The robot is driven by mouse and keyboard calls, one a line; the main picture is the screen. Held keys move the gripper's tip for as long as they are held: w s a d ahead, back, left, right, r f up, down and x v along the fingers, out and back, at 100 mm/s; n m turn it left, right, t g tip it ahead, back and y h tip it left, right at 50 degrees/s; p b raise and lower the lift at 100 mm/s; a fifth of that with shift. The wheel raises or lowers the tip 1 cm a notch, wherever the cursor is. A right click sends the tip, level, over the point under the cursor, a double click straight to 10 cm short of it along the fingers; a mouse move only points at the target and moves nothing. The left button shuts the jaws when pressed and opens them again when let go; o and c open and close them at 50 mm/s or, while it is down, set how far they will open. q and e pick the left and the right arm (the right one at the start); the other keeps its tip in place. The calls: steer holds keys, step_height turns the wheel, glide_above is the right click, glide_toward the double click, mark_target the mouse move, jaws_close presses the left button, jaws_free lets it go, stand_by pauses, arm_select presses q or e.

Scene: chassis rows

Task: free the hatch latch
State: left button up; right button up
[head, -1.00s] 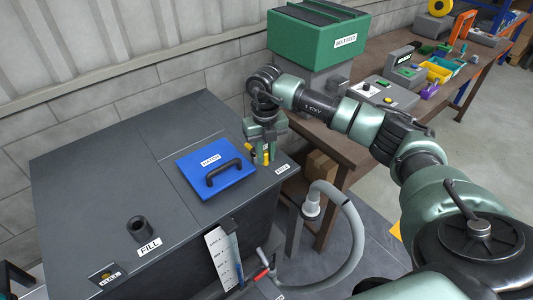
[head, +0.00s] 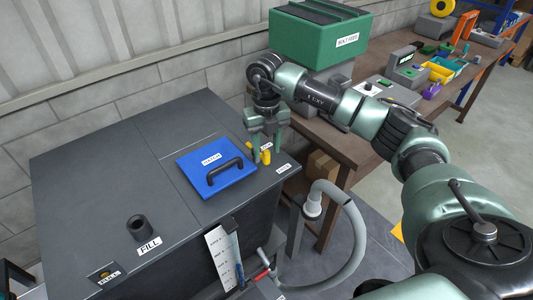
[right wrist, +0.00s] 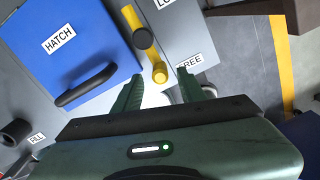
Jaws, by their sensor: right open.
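The blue hatch (head: 203,184) with a black handle lies closed on the dark tank top. The yellow latch (head: 265,157) is beside its right edge, partly hidden by my fingers in the head view. In the right wrist view the latch (right wrist: 132,18) is a yellow bar with a dark pivot and a round yellow knob end, lying near the FREE label (right wrist: 190,63). A partly cut-off label starting "LO" is above. My right gripper (head: 268,152) is open over the latch; in the wrist view the knob lies just ahead of the gap between its fingers (right wrist: 164,88). My left gripper is not in view.
The FILL neck (head: 137,227) stands on the tank top (head: 100,165). A gauge plate (head: 222,257) and a red-handled valve are on the tank's front. A grey hose (head: 352,235) curves at the right. A green bin (head: 315,35) and workbench (head: 345,150) stand behind my right arm.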

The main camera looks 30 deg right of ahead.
step_height(320, 180, up, 6)
steer(key=shift+f+b, duration=0.25)
steer(key=shift+b, duration=0.35)
